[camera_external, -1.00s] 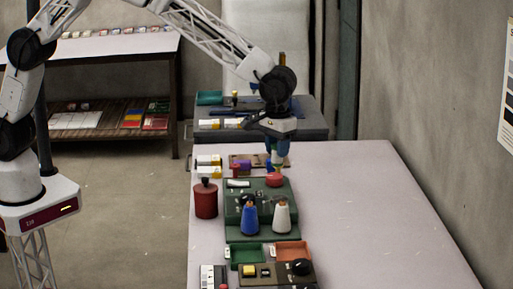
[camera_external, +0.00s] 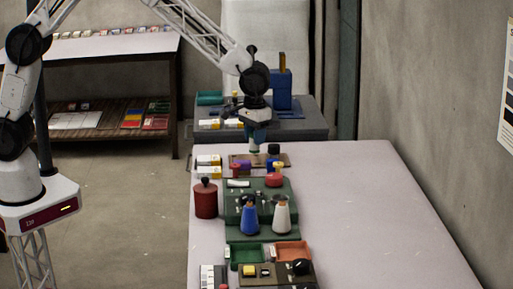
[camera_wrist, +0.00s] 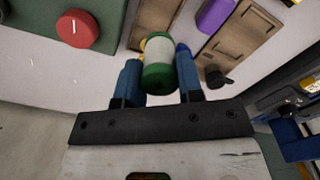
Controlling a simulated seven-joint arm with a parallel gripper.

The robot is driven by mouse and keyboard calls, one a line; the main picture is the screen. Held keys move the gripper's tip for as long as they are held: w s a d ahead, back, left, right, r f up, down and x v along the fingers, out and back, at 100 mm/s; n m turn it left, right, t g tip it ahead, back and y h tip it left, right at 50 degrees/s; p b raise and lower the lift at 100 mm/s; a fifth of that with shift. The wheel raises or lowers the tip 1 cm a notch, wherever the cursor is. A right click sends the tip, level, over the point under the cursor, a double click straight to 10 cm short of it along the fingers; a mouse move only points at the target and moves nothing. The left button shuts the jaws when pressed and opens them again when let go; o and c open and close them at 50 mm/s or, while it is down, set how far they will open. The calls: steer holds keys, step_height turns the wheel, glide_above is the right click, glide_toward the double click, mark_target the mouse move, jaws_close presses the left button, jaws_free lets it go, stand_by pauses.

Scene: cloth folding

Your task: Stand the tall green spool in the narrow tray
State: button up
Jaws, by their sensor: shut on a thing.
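My gripper (camera_wrist: 157,72) is shut on a spool (camera_wrist: 158,52) with a pale body and green ends, held between the two blue fingers in the wrist view. In the external view my gripper (camera_external: 254,150) is above the far part of the table, over a brown wooden tray (camera_external: 284,160); the spool is too small there to make out well. In the wrist view the wooden tray (camera_wrist: 240,40) lies beyond and right of the spool, with a purple piece (camera_wrist: 214,15) at it. I cannot tell whether this is the narrow tray.
A blue bottle with a black cap (camera_external: 273,155) stands right of my gripper. A green box (camera_external: 232,207) with a red knob (camera_external: 274,180), blue and white cones and a red canister (camera_external: 206,200) are nearer. Green (camera_external: 247,255) and orange (camera_external: 293,251) trays lie in front. The table's right side is clear.

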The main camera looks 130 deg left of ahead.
mark_target(255, 149)
steer(key=shift+f, duration=3.1)
steer(key=shift+f, duration=0.1)
steer(key=shift+f, duration=1.8)
steer(key=shift+f, duration=0.1)
steer(key=o, duration=0.9)
step_height(255, 149, up, 12)
steer(key=shift+r, duration=0.1)
